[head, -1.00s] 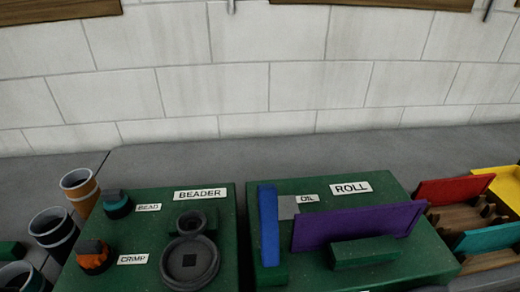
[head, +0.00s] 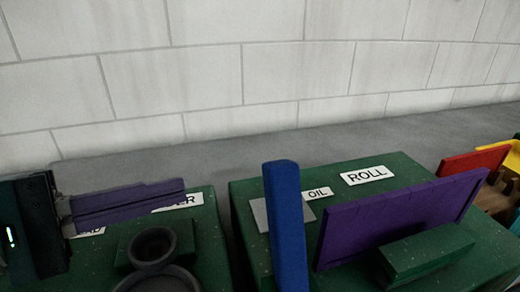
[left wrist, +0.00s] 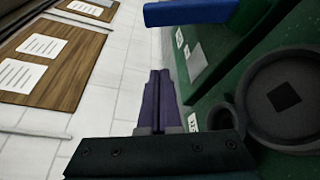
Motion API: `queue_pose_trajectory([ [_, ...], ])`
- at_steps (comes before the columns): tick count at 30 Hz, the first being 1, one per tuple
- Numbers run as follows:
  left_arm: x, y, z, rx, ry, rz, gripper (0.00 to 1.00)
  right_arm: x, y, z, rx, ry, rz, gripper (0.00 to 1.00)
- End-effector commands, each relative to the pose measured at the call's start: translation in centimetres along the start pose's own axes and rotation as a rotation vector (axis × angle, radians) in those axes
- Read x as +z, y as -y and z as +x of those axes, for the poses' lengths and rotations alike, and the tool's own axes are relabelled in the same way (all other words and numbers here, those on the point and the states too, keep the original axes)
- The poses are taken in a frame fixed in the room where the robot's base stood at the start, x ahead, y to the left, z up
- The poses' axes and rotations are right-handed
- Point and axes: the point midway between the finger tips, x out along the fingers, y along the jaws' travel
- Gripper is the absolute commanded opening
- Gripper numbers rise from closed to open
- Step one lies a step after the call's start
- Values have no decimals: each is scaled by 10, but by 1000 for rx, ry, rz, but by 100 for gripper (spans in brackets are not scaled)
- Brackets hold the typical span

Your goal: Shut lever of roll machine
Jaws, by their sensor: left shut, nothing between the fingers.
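The roll machine (head: 345,222) is a green box with a ROLL label (head: 367,175), on the bench at the centre right. Its blue lever (head: 286,225) stands up at the left side of the box in the head view. The lever also shows at the top of the left wrist view (left wrist: 188,11). My left gripper (head: 183,192) has purple fingers, held together with nothing between them. It is over the beader, left of the lever and apart from it. My right gripper is in neither view.
A purple plate (head: 395,220) and a green block (head: 428,255) are on the roll machine. Red (head: 476,161) and yellow panels are at the right.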

Motion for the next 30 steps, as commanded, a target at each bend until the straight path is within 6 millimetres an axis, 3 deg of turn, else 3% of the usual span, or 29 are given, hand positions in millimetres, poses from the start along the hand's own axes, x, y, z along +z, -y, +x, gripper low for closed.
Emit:
queue_pose_trajectory([
  [8,1,-2,24,2,2,0,0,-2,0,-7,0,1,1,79],
  [20,1,-1,103,0,3,1,0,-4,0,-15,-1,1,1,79],
  [24,23,-4,92,-4,1,0,0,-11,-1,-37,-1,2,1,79],
  [30,37,-1,87,-2,0,2,0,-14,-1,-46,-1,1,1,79],
])
